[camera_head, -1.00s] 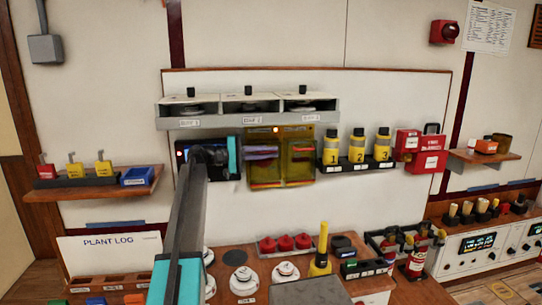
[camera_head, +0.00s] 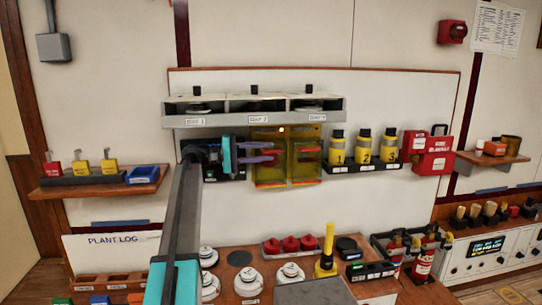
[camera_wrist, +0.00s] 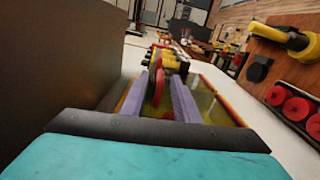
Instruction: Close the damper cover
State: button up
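Two see-through amber covers hang side by side on the wall panel below the duct shelf: a left cover (camera_head: 268,177) and a right cover (camera_head: 305,171). No label shows which is the damper cover. My gripper (camera_head: 272,153) reaches in from the left, its two lavender fingers in front of the left cover, one above the other with a gap. The wrist view shows the same fingers (camera_wrist: 160,98) apart, with red and yellow-green parts between or just beyond them. I cannot tell whether they touch the cover.
A grey shelf (camera_head: 224,121) with three labelled bays juts out just above the covers. Yellow numbered bottles (camera_head: 363,148) stand on a rack to the right. The counter below holds red knobs (camera_head: 290,244) and a yellow-handled tool (camera_head: 327,252).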

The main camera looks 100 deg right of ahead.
jog(key=shift+w+b, duration=0.5)
jog(key=shift+w, duration=1.5)
